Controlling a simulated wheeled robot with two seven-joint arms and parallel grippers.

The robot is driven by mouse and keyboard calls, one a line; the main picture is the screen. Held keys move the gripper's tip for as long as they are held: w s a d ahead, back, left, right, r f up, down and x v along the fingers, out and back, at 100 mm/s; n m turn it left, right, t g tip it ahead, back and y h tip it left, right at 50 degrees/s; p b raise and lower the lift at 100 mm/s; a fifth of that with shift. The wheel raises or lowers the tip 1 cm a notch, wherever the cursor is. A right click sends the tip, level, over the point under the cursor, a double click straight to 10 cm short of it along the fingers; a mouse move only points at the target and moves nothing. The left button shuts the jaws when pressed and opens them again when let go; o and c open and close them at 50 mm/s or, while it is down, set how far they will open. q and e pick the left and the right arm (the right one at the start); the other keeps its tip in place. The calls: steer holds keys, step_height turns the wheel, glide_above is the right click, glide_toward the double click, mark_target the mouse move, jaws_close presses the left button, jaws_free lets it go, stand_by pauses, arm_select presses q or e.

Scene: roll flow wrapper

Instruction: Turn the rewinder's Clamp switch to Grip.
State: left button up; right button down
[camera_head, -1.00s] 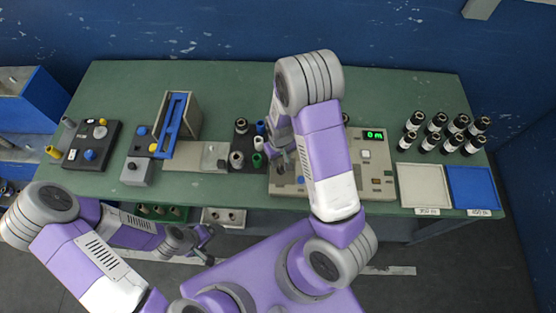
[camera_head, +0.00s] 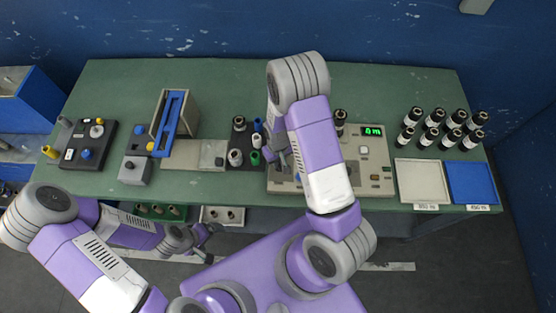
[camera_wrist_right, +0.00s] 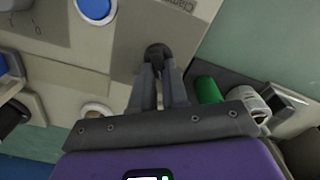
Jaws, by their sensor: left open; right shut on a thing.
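The rewinder (camera_head: 376,172) is the beige machine with a green display (camera_head: 373,131) at the table's middle right. My right gripper (camera_head: 284,162) is at its left front, partly behind my own arm. In the right wrist view, my right gripper (camera_wrist_right: 158,88) is shut on a small dark knob (camera_wrist_right: 156,50) on the beige panel. Printing beside the knob is upside down and partly cut off, so I cannot read its setting. A blue round button (camera_wrist_right: 95,8) is near the knob. My left gripper (camera_head: 205,238) is open and empty, below the table's front edge.
A black holder (camera_head: 240,140) with several small rolls stands just left of the rewinder; a green roll (camera_wrist_right: 208,90) is close to my right fingers. A white tray (camera_head: 422,180), a blue tray (camera_head: 471,182) and several black-capped bottles (camera_head: 445,122) are at the right.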

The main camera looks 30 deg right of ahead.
steer(key=shift+m, duration=0.4)
steer(key=shift+d+m, duration=0.1)
steer(key=shift+m, duration=0.8)
steer(key=m, duration=0.2)
steer(key=shift+s+d+m, duration=0.1)
steer(key=shift+m, duration=0.3)
steer(key=m, duration=0.3)
steer(key=shift+d, duration=0.15)
steer(key=shift+s+m, duration=0.15)
steer(key=shift+m, duration=1.55)
steer(key=c, duration=1.1)
jaws_free()
steer(key=shift+c, duration=0.2)
